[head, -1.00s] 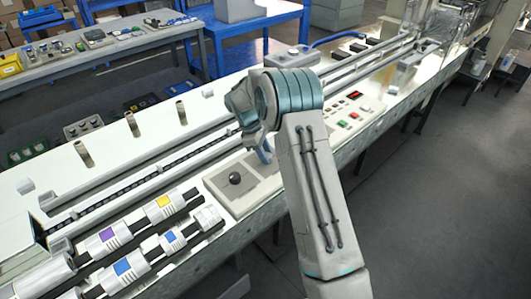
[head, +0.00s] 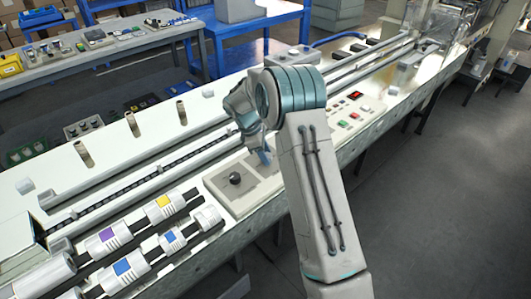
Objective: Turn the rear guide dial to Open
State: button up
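A grey control plate (head: 225,193) sits on the machine's near side, left of my arm. A round black knob (head: 235,179) stands on its left part. I cannot read any marks, so I cannot tell whether this knob is the rear guide dial or which way it is set. My gripper (head: 263,157) is low over the plate's right part, to the right of the black knob and apart from it. My wrist and forearm hide most of the gripper and what is under it. I cannot see whether its fingers are open or touch anything.
White rolls with purple, yellow and blue labels (head: 122,267) lie at the lower left. Rails and a dark chain (head: 160,170) run along the machine behind the plate. Upright brown posts (head: 130,124) stand farther back. A button panel (head: 350,115) is right of my arm.

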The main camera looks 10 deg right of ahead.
jog(key=shift+o, duration=0.5)
jog(key=v, duration=1.4)
jog(key=shift+b, duration=0.35)
jog(key=shift+a, duration=0.1)
